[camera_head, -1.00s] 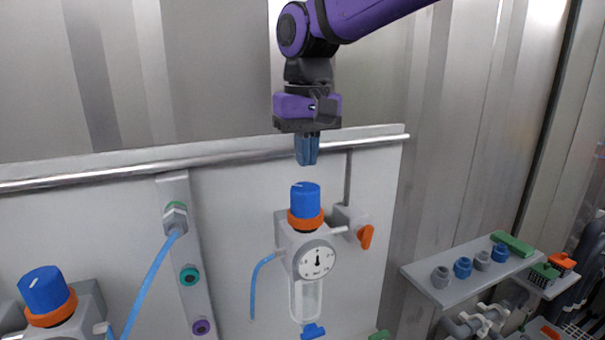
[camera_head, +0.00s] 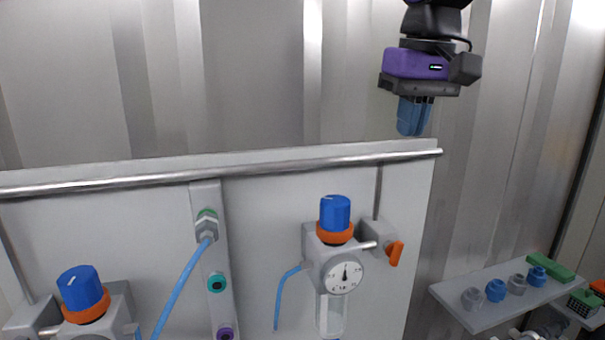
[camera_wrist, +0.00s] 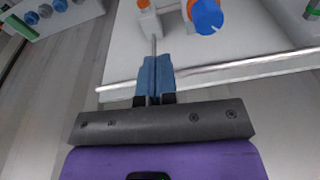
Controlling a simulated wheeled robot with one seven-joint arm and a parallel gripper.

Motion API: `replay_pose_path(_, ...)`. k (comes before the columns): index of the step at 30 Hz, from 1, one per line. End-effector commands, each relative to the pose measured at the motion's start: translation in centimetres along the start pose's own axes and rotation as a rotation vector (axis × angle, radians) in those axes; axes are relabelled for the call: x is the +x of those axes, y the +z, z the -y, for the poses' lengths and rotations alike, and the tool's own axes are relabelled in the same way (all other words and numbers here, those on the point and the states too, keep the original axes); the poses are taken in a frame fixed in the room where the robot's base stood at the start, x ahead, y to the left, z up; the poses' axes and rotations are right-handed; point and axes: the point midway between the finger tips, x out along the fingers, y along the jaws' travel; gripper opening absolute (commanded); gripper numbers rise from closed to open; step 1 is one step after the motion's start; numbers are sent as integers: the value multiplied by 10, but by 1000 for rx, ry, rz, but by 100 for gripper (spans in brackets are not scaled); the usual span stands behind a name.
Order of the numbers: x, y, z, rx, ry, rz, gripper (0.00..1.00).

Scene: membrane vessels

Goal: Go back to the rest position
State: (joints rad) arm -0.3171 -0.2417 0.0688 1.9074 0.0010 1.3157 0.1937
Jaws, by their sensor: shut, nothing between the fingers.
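My gripper (camera_head: 412,117) points down at the upper right of the head view, its blue fingers together and empty. It is above and to the right of the regulator with the blue knob (camera_head: 335,213), orange ring and round gauge (camera_head: 343,275), apart from it. In the wrist view the shut fingers (camera_wrist: 155,75) show in front of the panel, with the same blue knob (camera_wrist: 206,16) beyond them at the top.
A metal rail (camera_head: 270,170) runs along the panel's top edge, below my gripper. A second blue-knobbed regulator (camera_head: 80,287) is at lower left. An orange lever (camera_head: 396,253) sticks out at right. A shelf (camera_head: 485,318) holds several small fittings. The wall area around my gripper is clear.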

Motion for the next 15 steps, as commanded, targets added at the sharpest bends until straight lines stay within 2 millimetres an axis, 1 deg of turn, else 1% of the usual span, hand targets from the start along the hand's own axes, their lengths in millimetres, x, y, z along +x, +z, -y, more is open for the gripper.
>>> replay_pose_path(1, 3, 18, -16, 21, 3, -27, 0)
replay_pose_path(5, 17, 57, -49, 62, 12, -93, 0)
replay_pose_path(6, 23, 69, -58, 76, 16, -114, 0)
replay_pose_path(8, 32, 88, -71, 94, 22, -144, 0)
replay_pose_path(9, 38, 101, -78, 107, 27, -164, 0)
replay_pose_path(12, 55, 131, -94, 134, 40, -213, 0)
replay_pose_path(15, 71, 156, -104, 157, 53, -252, 0)
